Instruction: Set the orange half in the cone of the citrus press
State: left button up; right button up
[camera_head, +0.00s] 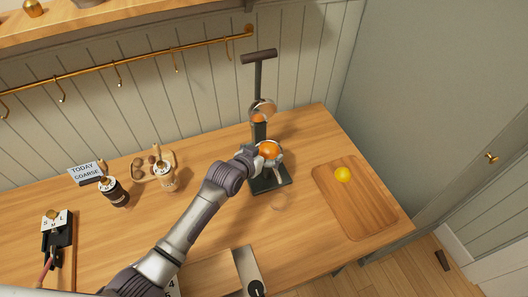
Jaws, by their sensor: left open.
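The citrus press (259,130) stands upright at the back of the counter, with a dark base, a column and a T-shaped handle raised at the top. The orange half (269,149) shows as a bright orange round in the press's lower cone, below the raised upper cup. My left gripper (266,157) is open at the left and front side of the orange half, very close to it. Whether its fingers touch the fruit is too small to tell. The gripper partly hides the cone's rim. My right gripper is not in view.
A wooden board (352,212) with a yellow lemon-like fruit (343,174) lies to the right. Jars (116,193), a small tray (140,166) and a sign (86,173) stand left. A wall rail with hooks (120,74) runs behind. The counter's middle left is clear.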

pick_arm(q)
jog(key=v, duration=1.2)
jog(key=shift+s, duration=0.1)
dwell(0.4)
